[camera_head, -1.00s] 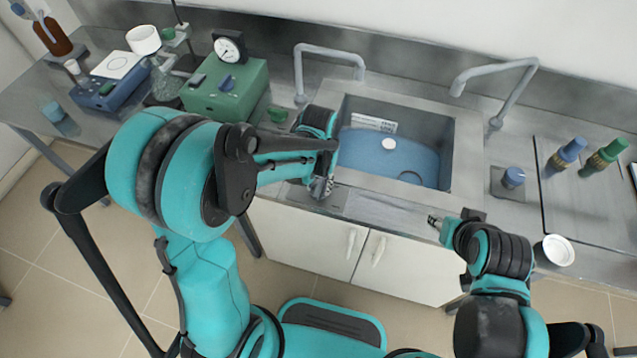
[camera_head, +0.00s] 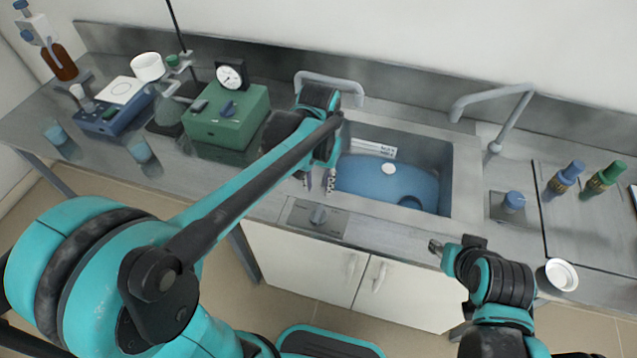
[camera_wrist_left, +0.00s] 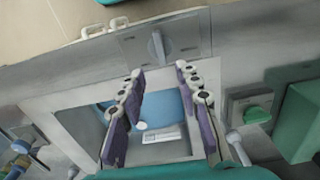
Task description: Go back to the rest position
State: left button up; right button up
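My left gripper (camera_head: 318,181) hangs over the left front edge of the sink, above the counter. In the left wrist view its two fingers (camera_wrist_left: 165,110) stand apart with nothing between them, so it is open and empty. My left arm reaches in from the lower left across the front of the counter. My right gripper (camera_head: 437,247) is at the counter's front edge, right of the cabinet doors. It is small in the head view, and whether its fingers are apart cannot be made out.
The sink (camera_head: 445,180) with blue water lies behind my left gripper. A green box with a gauge (camera_head: 228,112), a blue device (camera_head: 112,107) and beakers (camera_head: 140,152) are at left. Bottles (camera_head: 603,178) and a white dish (camera_head: 560,275) are at right.

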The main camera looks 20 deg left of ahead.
dwell(0.6)
pick_arm(q)
jog(key=s+a+t, duration=0.2)
jog(key=s+t, duration=0.1)
jog(key=s, duration=0.2)
jog(key=s+a+r+t, duration=0.1)
jog(key=s+a+t, duration=0.1)
jog(key=s+t, duration=0.2)
jog(key=shift+s+a+r+n, duration=0.3)
jog(key=shift+s+a, duration=0.1)
jog(key=shift+s, duration=0.25)
